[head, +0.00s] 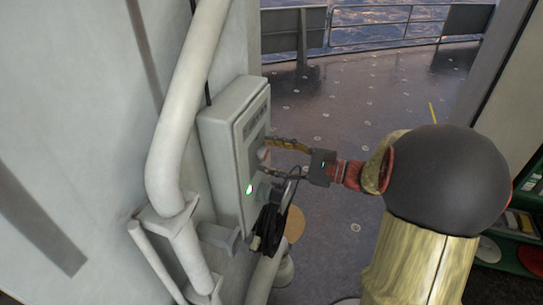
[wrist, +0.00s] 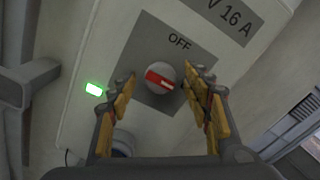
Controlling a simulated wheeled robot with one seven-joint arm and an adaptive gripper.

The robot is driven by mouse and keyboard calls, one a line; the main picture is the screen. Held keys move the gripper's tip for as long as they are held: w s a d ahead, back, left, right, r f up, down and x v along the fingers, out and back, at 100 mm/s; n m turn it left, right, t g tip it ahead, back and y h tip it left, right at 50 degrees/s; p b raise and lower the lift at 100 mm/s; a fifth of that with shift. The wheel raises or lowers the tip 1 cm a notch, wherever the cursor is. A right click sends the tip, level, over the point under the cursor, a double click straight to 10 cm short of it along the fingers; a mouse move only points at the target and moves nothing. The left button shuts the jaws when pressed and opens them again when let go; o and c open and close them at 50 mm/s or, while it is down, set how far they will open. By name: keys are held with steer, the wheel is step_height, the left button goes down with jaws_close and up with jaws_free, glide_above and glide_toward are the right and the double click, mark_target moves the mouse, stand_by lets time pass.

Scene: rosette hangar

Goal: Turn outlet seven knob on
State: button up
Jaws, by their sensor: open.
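The outlet box (head: 228,130) is a grey box on the wall, left of centre in the head view. In the wrist view, its round grey knob (wrist: 162,77) has a red bar slanting from upper left to lower right. The word OFF (wrist: 179,42) stands above it on a dark grey plate (wrist: 148,43). My gripper (wrist: 160,80) is open, with its yellow-padded fingers on either side of the knob; I cannot tell whether they touch it. In the head view my gripper (head: 268,156) reaches the box front from the right and hides the knob. No outlet number is readable.
A green lamp (wrist: 94,89) glows on the box; it also shows in the head view (head: 249,189). A thick pale pipe (head: 180,110) runs left of the box. A black coupling (head: 270,220) hangs below it. Open deck floor (head: 345,110) lies beyond.

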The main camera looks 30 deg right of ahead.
steer(key=shift+d, duration=0.1)
steer(key=v, duration=1.2)
